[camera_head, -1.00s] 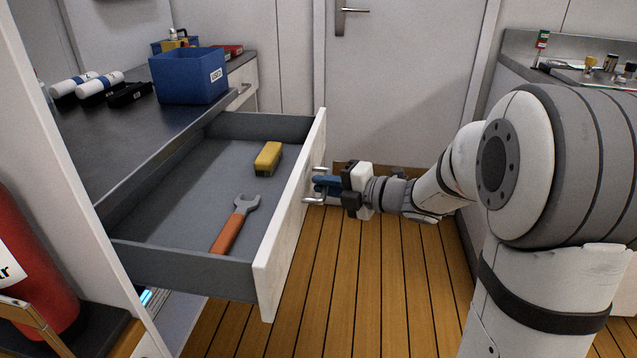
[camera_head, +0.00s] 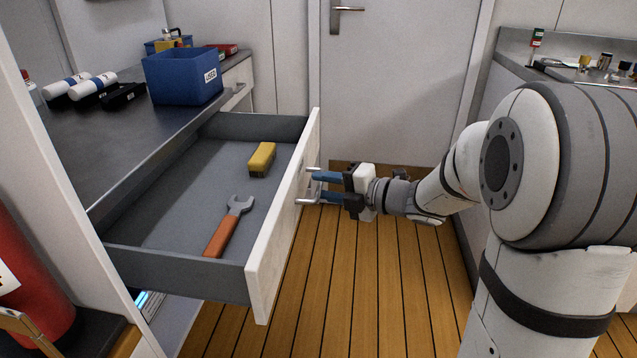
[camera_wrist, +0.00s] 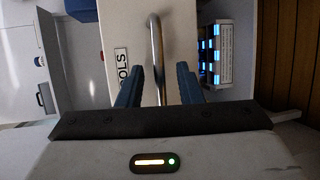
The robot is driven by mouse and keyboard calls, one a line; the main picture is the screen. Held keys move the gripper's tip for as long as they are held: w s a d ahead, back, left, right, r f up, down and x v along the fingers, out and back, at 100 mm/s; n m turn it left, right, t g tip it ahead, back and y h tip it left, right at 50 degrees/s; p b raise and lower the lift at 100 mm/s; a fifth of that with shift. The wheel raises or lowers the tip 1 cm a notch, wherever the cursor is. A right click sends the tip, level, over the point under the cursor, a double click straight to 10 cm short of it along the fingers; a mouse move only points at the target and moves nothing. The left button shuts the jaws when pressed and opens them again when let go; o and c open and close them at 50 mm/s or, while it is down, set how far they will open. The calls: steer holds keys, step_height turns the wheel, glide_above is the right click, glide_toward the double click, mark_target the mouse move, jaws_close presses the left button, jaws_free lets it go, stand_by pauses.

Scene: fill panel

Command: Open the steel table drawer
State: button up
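The steel table drawer (camera_head: 284,236) is pulled well out from under the table, with its white front facing right. Inside lie a wrench with an orange handle (camera_head: 229,225) and a yellow block-like item (camera_head: 263,158). The metal bar handle (camera_wrist: 156,55) is on the drawer front, beside a label reading "OLS". My gripper (camera_head: 322,187) is at the handle with its blue fingers spread apart. In the wrist view my gripper (camera_wrist: 158,88) has one finger on each side of the handle, with gaps between.
The steel tabletop (camera_head: 125,135) carries a blue bin (camera_head: 184,78) and white bottles (camera_head: 80,84). A red extinguisher (camera_head: 25,275) stands at lower left. A closed door (camera_head: 400,80) is behind. Wooden floor (camera_head: 350,280) is clear right of the drawer.

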steer(key=p+v, duration=0.1)
steer(key=v, duration=0.5)
